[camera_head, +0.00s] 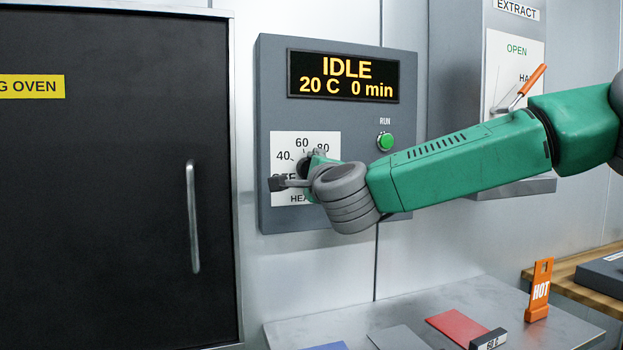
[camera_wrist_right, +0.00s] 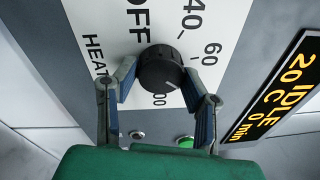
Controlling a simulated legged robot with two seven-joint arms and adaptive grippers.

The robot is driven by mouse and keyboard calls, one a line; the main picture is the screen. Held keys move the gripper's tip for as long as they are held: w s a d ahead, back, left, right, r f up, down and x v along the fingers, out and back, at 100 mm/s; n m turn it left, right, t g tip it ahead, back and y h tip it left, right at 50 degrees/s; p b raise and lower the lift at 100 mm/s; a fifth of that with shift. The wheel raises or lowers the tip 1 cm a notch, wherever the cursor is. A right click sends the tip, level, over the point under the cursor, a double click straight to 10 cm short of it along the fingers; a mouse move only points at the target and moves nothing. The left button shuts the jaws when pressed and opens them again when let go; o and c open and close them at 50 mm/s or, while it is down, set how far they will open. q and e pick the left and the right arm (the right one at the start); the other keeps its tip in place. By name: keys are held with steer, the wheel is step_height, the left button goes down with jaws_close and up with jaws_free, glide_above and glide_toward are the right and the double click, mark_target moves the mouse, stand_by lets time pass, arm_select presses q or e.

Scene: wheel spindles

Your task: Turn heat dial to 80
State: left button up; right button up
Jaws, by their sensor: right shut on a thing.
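The heat dial is a black round knob (camera_wrist_right: 160,68) on a white scale plate (camera_head: 283,150), marked OFF, 40, 60, 80 and a higher number partly covered. My right gripper (camera_wrist_right: 158,88) has its fingers on either side of the knob and is shut on it. A short pale mark shows on the knob's lower right edge in the wrist view, but I cannot tell exactly which number it points at. In the head view my right gripper (camera_head: 297,178) hides most of the dial. My left gripper is not in view.
The display (camera_head: 345,77) reads IDLE, 20 C, 0 min. A green RUN button (camera_head: 385,141) sits right of the dial, just above my right arm. The black oven door (camera_head: 110,190) is at left. An orange HOT tag (camera_head: 540,290) stands on the grey shelf (camera_head: 490,295) below.

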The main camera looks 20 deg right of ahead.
steer(key=shift+a+f+m, duration=0.1)
steer(key=shift+f+m, duration=0.2)
steer(key=shift+f, duration=0.2)
steer(key=o, duration=1.1)
steer(key=shift+o, duration=0.2)
steer(key=shift+r, duration=0.15)
steer(key=shift+r, duration=0.1)
steer(key=s, duration=1.1)
steer(key=shift+s+a+f, duration=0.3)
steer(key=shift+s+f, duration=0.1)
steer(key=shift+f, duration=0.05)
